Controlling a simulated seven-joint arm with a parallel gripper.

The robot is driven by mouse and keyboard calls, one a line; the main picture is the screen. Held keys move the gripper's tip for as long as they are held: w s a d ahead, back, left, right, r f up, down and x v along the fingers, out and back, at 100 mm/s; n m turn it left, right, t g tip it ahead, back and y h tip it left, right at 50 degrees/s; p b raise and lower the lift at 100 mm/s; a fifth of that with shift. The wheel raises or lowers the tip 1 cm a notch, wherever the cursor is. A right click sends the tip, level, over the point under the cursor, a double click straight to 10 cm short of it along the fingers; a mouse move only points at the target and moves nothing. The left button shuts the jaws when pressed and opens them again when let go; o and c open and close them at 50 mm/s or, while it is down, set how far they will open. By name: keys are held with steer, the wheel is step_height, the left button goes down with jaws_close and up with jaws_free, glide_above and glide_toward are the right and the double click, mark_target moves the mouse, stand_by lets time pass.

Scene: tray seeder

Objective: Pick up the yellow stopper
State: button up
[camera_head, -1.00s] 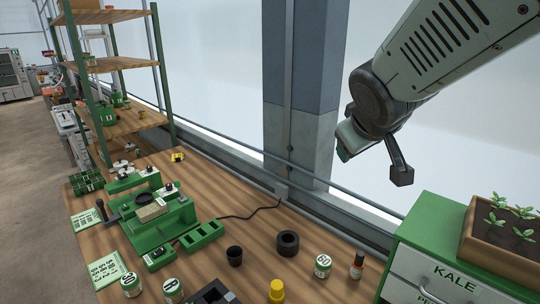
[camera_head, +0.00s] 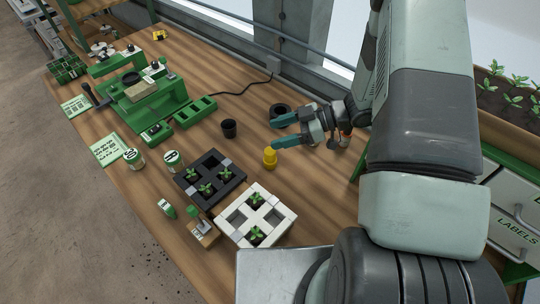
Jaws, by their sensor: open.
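The yellow stopper (camera_head: 270,157) stands upright on the wooden table, right of the black tray and behind the white tray. My gripper (camera_head: 279,133) is open and reaches in from the right, its two teal-tipped fingers pointing left. The nearer fingertip shows just above and right of the stopper in the picture. I cannot tell whether it touches the stopper. Nothing shows between the fingers.
A black cup (camera_head: 229,128) stands left of my gripper, and a black ring (camera_head: 280,112) lies behind it. A black seedling tray (camera_head: 184,177) and a white one (camera_head: 284,213) sit in front. The green seeder (camera_head: 150,110) stands at left. Drawers (camera_head: 507,205) stand at right.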

mark_target(270, 158)
step_height(270, 158, down, 6)
steer(key=shift+f, duration=0.25)
steer(key=x, duration=0.5)
steer(key=shift+f, duration=0.1)
steer(key=c, duration=1.1)
